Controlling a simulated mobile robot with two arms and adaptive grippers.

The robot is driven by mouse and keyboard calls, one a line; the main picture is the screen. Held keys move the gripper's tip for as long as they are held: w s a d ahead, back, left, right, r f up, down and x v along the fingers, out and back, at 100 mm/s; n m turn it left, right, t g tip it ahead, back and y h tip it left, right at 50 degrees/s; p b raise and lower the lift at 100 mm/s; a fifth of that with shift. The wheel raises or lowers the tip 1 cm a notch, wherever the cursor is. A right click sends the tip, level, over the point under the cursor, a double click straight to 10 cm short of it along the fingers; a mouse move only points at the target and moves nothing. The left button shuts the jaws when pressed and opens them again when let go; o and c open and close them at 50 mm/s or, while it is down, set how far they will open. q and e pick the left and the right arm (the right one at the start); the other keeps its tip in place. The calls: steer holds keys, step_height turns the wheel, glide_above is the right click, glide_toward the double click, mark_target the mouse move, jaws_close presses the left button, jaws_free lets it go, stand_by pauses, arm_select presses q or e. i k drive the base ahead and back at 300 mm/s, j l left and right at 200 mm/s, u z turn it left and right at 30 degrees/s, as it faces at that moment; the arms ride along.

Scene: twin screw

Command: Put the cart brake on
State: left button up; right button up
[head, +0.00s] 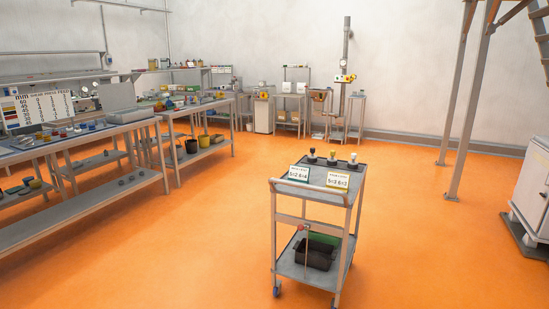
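The cart (322,203) stands on the orange floor at the lower middle right of the head view. It is a grey metal trolley with a top tray, a lower shelf and a push handle on its near side. Neither of my grippers is in view.
Long workbenches (85,140) line the left, with more stations at the back. A white cabinet (530,190) and metal stair posts (468,100) stand right. Orange floor around the cart is clear.

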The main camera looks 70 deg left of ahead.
mark_target(300, 228)
steer(key=u, duration=1.8)
